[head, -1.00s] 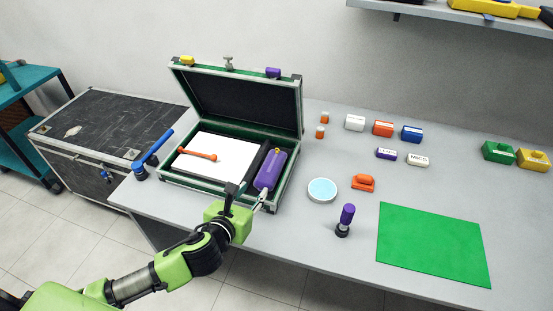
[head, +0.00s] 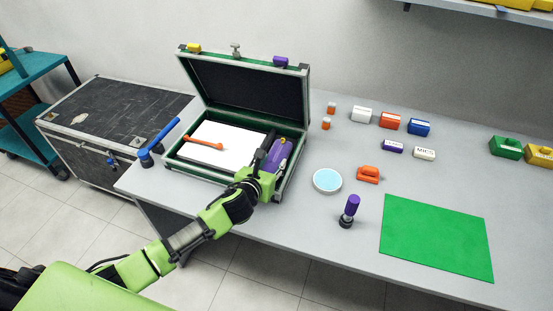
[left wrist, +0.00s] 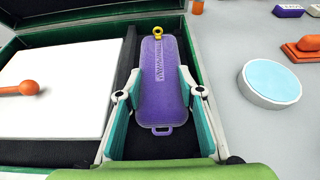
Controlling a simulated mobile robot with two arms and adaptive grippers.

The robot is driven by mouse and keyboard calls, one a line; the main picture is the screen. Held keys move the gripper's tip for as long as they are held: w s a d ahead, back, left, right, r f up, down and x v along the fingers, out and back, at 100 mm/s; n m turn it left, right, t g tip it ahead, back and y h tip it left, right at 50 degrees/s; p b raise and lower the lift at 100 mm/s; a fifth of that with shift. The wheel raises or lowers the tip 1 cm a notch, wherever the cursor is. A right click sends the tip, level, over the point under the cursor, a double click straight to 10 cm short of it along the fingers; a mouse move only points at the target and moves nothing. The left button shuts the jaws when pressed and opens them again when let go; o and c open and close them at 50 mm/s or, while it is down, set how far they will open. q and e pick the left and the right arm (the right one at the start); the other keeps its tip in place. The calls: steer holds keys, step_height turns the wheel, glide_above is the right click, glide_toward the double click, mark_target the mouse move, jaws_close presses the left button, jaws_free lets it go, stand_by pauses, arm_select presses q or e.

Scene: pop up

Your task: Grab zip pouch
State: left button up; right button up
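The purple zip pouch (head: 281,151) lies in the right part of the open case (head: 232,183). It has a yellow ring pull at its far end. In the left wrist view the pouch (left wrist: 161,78) lies lengthwise between the two fingers of my left gripper (left wrist: 160,88). The fingers are apart, one along each side of the pouch. Firm contact cannot be made out. In the head view my left gripper (head: 267,163) is low over the case's front right and hides part of the pouch. My right gripper is not in view.
A white board (head: 225,137) with an orange-ended tool (head: 203,144) fills the case's left part. The lid stands open behind. A round blue-topped dish (head: 327,181), an orange block (head: 368,174) and a purple-handled stamp (head: 349,211) stand to the right, beside a green mat (head: 437,237).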

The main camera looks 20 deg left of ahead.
arm_select(q)
steer(key=shift+x, duration=0.75)
steer(key=shift+c, duration=0.4)
steer(key=c, duration=0.8)
steer(key=shift+r, duration=0.1)
